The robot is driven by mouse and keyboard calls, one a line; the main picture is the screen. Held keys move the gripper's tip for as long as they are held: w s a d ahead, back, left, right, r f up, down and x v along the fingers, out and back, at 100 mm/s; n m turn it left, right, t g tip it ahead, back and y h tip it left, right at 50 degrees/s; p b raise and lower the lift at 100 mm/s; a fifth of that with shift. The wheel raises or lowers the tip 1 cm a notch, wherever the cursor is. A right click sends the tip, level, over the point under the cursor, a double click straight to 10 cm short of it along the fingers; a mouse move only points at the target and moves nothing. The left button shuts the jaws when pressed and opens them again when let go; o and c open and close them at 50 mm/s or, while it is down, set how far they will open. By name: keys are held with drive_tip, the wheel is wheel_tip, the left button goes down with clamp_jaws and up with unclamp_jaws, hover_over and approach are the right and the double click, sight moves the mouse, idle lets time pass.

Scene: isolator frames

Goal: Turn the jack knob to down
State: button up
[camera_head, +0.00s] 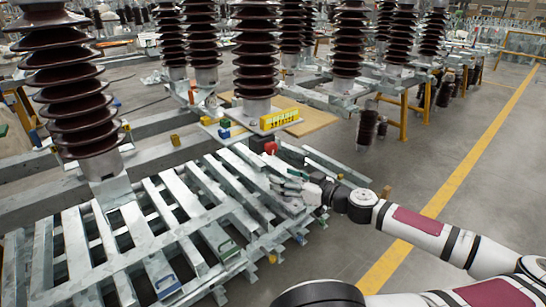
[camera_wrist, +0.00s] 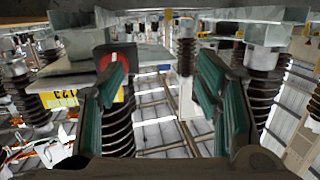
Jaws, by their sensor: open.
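The jack knob (camera_wrist: 107,61) is red with a light mark, set on a dark housing, and shows in the wrist view just behind the left finger, which partly covers it. In the head view a small red piece, likely the same knob (camera_head: 270,148), sits beside the base of the middle insulator. My gripper (camera_wrist: 162,68) is open, with teal finger pads wide apart and nothing between them. In the head view my gripper (camera_head: 283,180) is a little below and right of the red piece, apart from it. The knob's exact turn position is too small to tell.
Brown ribbed insulators (camera_head: 257,50) stand on grey steel beams around the spot. A yellow lettered sign (camera_head: 280,119) and small coloured blocks are close to the knob. A slatted metal frame (camera_head: 150,235) lies below. The floor right of the yellow line (camera_head: 455,175) is clear.

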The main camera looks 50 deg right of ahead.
sight(273, 151)
drive_tip(key=s+d+r+m+t+h, duration=0.1)
drive_tip(key=s+d+r+h, duration=0.15)
drive_tip(key=d, duration=0.25)
drive_tip(key=shift+m+h, duration=0.3)
drive_tip(key=shift+h, duration=0.05)
drive_tip(key=x, duration=0.4)
drive_tip(key=b+x, duration=0.1)
drive_tip(key=x, duration=0.3)
drive_tip(key=f+x, duration=0.1)
drive_tip(key=x, duration=0.3)
drive_tip(key=shift+w, duration=0.45)
drive_tip(key=c, duration=1.2)
